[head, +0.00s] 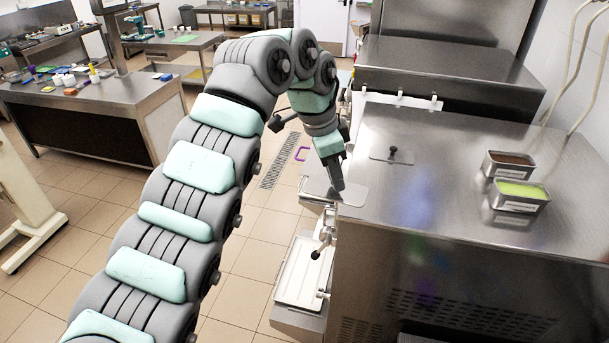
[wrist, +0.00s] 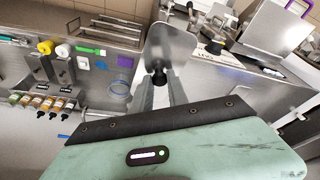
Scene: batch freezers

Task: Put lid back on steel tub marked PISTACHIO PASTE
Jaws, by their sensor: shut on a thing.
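My gripper (head: 337,186) is shut on the black knob (wrist: 159,77) of a steel lid (wrist: 172,48). The lid hangs at the left edge of the steel machine top; in the head view its plate (head: 354,196) shows beside the fingertips. A tub with bright green contents (head: 520,189) stands uncovered at the right of the machine top, far from my gripper. A tub with brown contents (head: 510,159) stands uncovered just behind it. Both have pale labels too small to read. A second lid with a black knob (head: 392,153) lies flat on the machine top, between my gripper and the tubs.
The steel machine top (head: 440,160) is clear between the flat lid and the tubs. A raised steel housing (head: 450,75) stands at its back. Pale hoses (head: 575,70) hang at the right. A white drip tray (head: 300,272) sits below the machine's left side.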

